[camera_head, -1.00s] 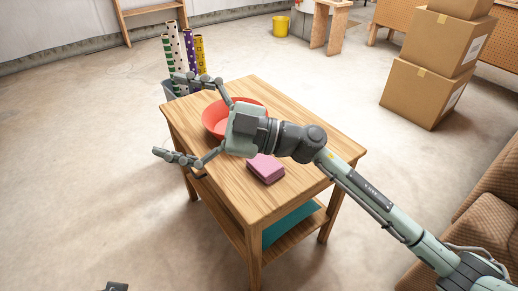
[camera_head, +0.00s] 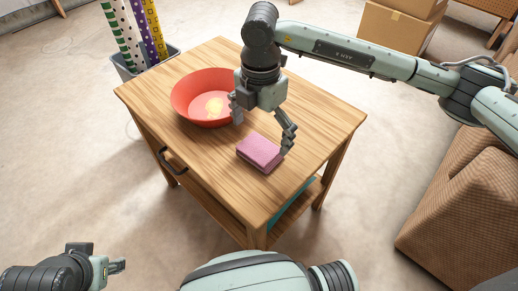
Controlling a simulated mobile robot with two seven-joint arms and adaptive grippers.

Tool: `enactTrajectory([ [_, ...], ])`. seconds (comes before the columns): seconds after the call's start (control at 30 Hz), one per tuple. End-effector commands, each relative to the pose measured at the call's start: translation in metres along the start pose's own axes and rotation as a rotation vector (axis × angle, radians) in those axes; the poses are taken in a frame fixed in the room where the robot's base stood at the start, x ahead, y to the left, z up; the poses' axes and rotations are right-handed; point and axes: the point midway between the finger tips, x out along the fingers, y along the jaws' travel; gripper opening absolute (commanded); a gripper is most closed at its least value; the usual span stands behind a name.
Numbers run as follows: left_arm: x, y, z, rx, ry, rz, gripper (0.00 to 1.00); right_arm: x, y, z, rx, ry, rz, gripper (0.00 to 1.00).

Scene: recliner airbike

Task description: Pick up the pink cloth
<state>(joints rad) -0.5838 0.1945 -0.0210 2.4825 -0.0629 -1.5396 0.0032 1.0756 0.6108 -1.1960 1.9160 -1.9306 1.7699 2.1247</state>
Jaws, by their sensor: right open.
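The pink cloth (camera_head: 260,152) is a folded block lying on the wooden table (camera_head: 215,160), right of its middle. My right gripper (camera_head: 262,132) points down over the table, with its open fingers on either side of the cloth's far part. One finger is by the bowl's right rim and the other is by the cloth's right edge; I cannot tell whether it touches the cloth. My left gripper (camera_head: 117,266) shows in part at the lower left, away from the table, and its jaws are not clear.
A red bowl (camera_head: 183,97) with something yellow inside stands left of my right gripper. A bin (camera_head: 122,68) with patterned rolls is behind the table. A brown armchair (camera_head: 460,210) and cardboard boxes (camera_head: 392,30) are at the right. The table's front left is clear.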

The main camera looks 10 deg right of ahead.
Motion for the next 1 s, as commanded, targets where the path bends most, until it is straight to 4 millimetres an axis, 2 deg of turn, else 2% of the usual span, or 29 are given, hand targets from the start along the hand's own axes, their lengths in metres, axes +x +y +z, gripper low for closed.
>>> enactTrajectory([
  [0.23, 0.0, -0.001, 0.002, -0.001, -0.006, -0.001, 0.4, 0.038, -0.001, -0.003, 0.001, 0.002, -0.003, 1.0],
  [0.5, 0.0, 0.0, 0.0, 0.0, 0.002, -0.001, 0.4, 0.043, -0.001, -0.003, -0.001, 0.003, 0.0, 0.99],
  [0.87, 0.001, 0.0, -0.001, 0.0, 0.002, 0.0, 0.4, 0.042, -0.001, -0.003, -0.001, 0.003, 0.0, 0.55],
  [1.0, 0.001, 0.0, -0.001, 0.0, 0.002, 0.0, 0.4, 0.042, -0.001, -0.003, -0.001, 0.003, 0.0, 0.55],
])
